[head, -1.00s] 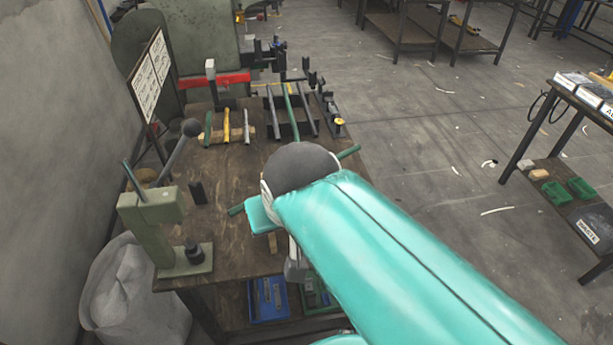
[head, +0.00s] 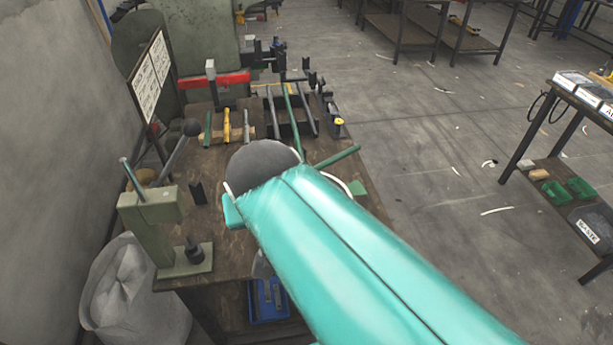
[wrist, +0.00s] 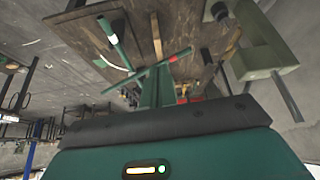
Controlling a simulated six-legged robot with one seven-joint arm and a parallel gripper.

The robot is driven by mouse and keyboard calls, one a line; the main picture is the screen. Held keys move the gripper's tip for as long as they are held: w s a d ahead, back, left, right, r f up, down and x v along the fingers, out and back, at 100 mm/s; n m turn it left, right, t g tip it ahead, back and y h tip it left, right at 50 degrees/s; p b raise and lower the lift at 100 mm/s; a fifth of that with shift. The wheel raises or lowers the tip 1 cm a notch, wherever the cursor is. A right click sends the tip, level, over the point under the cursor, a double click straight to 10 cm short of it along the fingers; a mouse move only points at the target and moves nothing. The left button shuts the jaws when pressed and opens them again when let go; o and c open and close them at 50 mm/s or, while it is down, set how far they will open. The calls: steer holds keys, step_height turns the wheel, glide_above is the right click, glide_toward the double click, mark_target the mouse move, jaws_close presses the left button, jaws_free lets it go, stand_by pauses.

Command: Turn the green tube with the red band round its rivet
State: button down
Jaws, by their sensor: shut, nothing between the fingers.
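In the wrist view a thin green tube with a red band (wrist: 180,55) lies across the picture, just beyond the fingertips. A second green tube (wrist: 108,32), with a white band, slants at the upper left of that view. Where the two meet is hard to see, and I cannot make out the rivet. My gripper (wrist: 157,74) is shut and empty, its fingers pointing at the red-banded tube; I cannot tell whether they touch it. In the head view my arm hides the gripper, and one green tube (head: 337,157), band not visible, sticks out to the right of it.
The wooden bench (head: 232,255) carries a green hand press (head: 155,222) at the left front. A rack of several tubes (head: 290,125) and a red bar (head: 215,79) lie further back. A blue bin (head: 268,300) is below. Open floor lies to the right.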

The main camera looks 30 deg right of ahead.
steer(key=shift+m+h, duration=0.5)
steer(key=shift+m, duration=0.4)
steer(key=shift+w+a, duration=1.55)
steer(key=shift+a, duration=0.1)
steer(key=shift+w, duration=0.1)
steer(key=w+a+m, duration=0.1)
steer(key=w, duration=0.1)
steer(key=w+a+m, duration=0.1)
steer(key=a, duration=0.1)
steer(key=shift+w+g+h, duration=0.3)
steer(key=shift+w+h, duration=0.1)
steer(key=shift+d, duration=0.1)
steer(key=shift+s+d, duration=0.6)
steer(key=shift+s, duration=0.15)
step_height(320, 180, up, 7)
